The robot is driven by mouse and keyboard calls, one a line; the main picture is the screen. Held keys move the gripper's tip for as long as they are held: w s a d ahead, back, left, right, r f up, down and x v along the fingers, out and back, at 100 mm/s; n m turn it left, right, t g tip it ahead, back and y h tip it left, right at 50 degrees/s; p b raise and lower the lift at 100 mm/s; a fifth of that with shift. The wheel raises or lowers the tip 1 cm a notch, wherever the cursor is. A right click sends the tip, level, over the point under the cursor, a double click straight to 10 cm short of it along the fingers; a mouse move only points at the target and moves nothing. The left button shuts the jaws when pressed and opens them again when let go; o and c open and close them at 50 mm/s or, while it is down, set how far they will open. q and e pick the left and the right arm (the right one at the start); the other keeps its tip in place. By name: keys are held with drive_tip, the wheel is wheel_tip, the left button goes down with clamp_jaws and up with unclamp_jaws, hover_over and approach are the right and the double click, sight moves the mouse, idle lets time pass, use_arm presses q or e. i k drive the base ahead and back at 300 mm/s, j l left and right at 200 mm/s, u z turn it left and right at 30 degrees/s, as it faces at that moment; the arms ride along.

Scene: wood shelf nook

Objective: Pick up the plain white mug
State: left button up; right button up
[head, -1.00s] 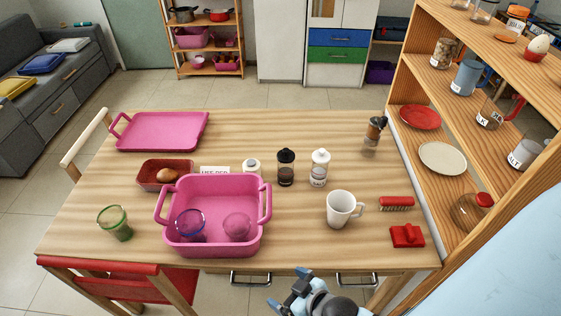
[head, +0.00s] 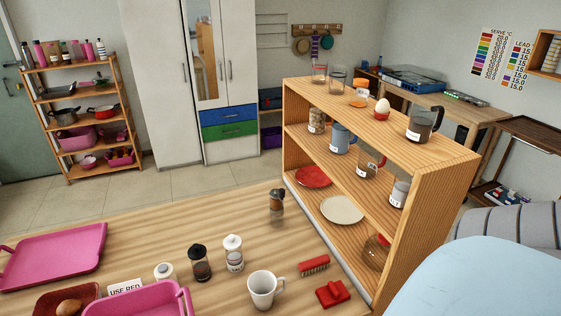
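The plain white mug (head: 262,290) stands upright on the wooden table near the bottom middle of the head view. Its handle points to the right. Nothing touches it, and its inside looks empty. Neither of my grippers shows in the head view now.
A pink tub (head: 140,303) is left of the mug. A white-topped shaker (head: 233,254) and a black-topped one (head: 201,264) stand behind it. A red brush (head: 314,265) and a red item (head: 332,293) lie to its right. A wooden shelf (head: 448,190) borders the table's right side.

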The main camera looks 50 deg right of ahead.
sight(262, 283)
drive_tip(key=z, duration=1.35)
